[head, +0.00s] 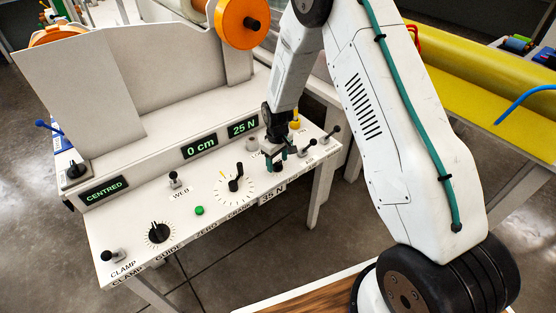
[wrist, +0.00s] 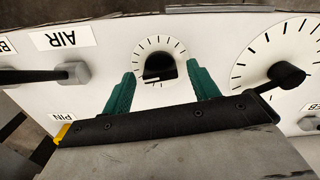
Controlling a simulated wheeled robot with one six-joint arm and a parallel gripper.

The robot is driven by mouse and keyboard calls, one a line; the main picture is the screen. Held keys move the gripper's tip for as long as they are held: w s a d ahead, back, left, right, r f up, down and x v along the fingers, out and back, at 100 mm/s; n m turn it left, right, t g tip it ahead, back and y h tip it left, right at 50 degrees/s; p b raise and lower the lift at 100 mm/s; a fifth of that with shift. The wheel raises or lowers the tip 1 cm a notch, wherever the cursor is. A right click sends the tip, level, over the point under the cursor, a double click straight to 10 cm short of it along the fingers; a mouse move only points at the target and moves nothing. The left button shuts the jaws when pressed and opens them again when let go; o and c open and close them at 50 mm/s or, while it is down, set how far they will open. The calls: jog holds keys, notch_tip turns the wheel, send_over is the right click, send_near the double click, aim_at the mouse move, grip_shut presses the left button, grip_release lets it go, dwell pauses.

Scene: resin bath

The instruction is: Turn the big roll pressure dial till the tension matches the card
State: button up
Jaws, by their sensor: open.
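A round black dial (wrist: 158,67) with a ring of tick marks sits on the white console panel. It shows in the wrist view between my gripper's two green fingertips, and its own label is not readable. My gripper (wrist: 163,84) is open, with one finger on each side of the dial; whether either touches it I cannot tell. In the head view my gripper (head: 276,160) is over the right part of the console and partly hides the dial. The tension display (head: 243,126) reads 25 N. A card (head: 272,194) on the console's front edge reads 35 N.
A crank (head: 235,184) on a larger scale stands just left of my gripper. Levers stand at the right, near an AIR label (wrist: 63,38). The guide dial (head: 158,233), green button (head: 199,210) and web lever (head: 174,179) are farther left. Another display (head: 199,146) reads 0 cm.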

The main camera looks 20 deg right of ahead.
jog(key=c, duration=1)
jog(key=shift+m, duration=3.1)
jog(key=shift+w, duration=0.1)
jog(key=o, duration=1)
